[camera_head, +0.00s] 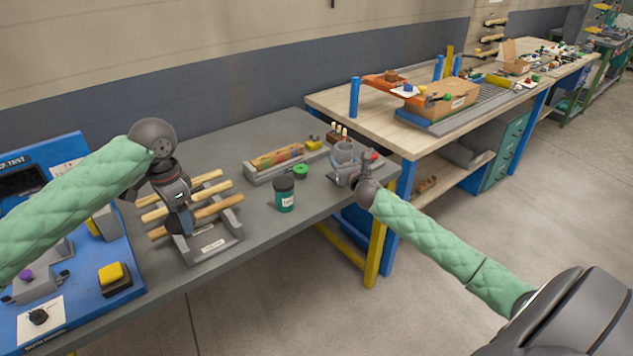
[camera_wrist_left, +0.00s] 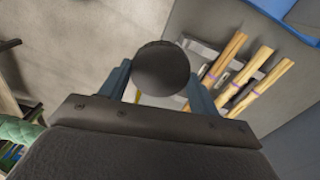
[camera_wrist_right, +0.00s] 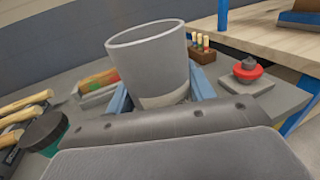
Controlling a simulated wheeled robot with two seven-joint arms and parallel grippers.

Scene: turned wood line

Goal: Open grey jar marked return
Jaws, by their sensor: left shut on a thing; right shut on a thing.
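The grey jar (camera_head: 345,150) is upright at the right end of the grey table, held by my right gripper (camera_head: 350,176). In the right wrist view the jar (camera_wrist_right: 150,62) has a bare, open rim with no lid on it, and the gripper is shut around its lower body. A pale band shows low on the jar; any wording is unreadable. My left gripper (camera_head: 178,197) is well to the left, above the spindle rack. In the left wrist view it is shut on a round dark lid (camera_wrist_left: 160,68), apart from the jar.
Wooden spindles lie on a grey rack (camera_head: 215,246) below my left gripper. A dark-lidded green jar (camera_head: 285,196), a green ring-like piece (camera_head: 301,171) and a grey tray (camera_head: 256,177) stand between the arms. A red-collared part (camera_wrist_right: 247,70) stands beside the grey jar.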

